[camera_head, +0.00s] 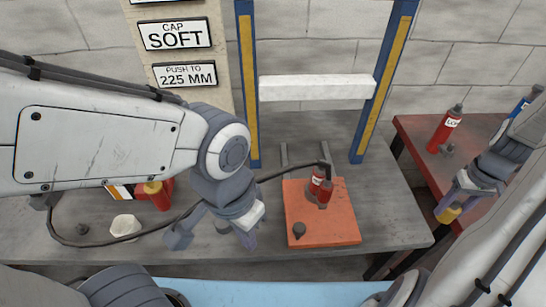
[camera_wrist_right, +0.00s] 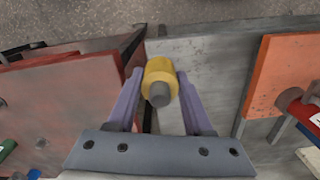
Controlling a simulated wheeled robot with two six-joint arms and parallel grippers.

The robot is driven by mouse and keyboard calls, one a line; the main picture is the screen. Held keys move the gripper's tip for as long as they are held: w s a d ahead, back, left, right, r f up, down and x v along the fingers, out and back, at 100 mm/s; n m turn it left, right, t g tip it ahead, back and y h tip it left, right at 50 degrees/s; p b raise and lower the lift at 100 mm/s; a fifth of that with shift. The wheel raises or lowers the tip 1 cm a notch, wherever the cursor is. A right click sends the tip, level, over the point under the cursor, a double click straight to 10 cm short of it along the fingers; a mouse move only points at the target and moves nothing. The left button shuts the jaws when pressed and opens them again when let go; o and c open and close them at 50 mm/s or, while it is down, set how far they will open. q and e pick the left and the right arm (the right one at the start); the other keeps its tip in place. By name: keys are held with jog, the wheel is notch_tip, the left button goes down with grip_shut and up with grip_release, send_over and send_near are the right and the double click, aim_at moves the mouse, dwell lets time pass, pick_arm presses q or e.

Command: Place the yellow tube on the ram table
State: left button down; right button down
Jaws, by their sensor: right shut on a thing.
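The yellow tube (camera_head: 449,213) is in my right gripper (camera_head: 453,203), near the gap between the grey bench and the red table. In the right wrist view the tube (camera_wrist_right: 158,72) sits between the two purple fingers (camera_wrist_right: 157,95), with a grey end towards the camera. A red cylinder (camera_head: 318,180) stands on an orange plate (camera_head: 320,225) on the grey bench; I cannot tell which part is the ram table. My left gripper (camera_head: 212,236) is open and empty over the bench, left of the plate.
A press frame with blue and yellow posts (camera_head: 372,90) and a white crossbar (camera_head: 315,87) rises behind the plate. A black hose (camera_head: 275,173) runs to the red cylinder. A red bottle (camera_head: 444,130) stands on the red table (camera_head: 412,130). A white object (camera_head: 125,226) lies at left.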

jog(key=shift+s+d+f, duration=0.15)
jog(key=shift+s+d, duration=0.35)
jog(key=shift+d, duration=0.15)
jog(key=w+a+f, duration=0.1)
jog(key=w+f, duration=0.1)
jog(key=w, duration=0.1)
jog(key=w+a+f, duration=0.2)
jog(key=w, duration=0.1)
jog(key=w+a+f, duration=0.1)
jog(key=w+f, duration=0.1)
jog(key=w, duration=0.2)
jog(key=shift+a+f, duration=0.35)
notch_tip(320, 180, down, 4)
jog(key=shift+w+f, duration=0.1)
pick_arm(q)
jog(key=shift+f, duration=0.15)
pick_arm(e)
jog(key=shift+f, duration=0.15)
jog(key=shift+c, duration=1.5)
grip_release()
pick_arm(q)
jog(key=shift+f, duration=0.1)
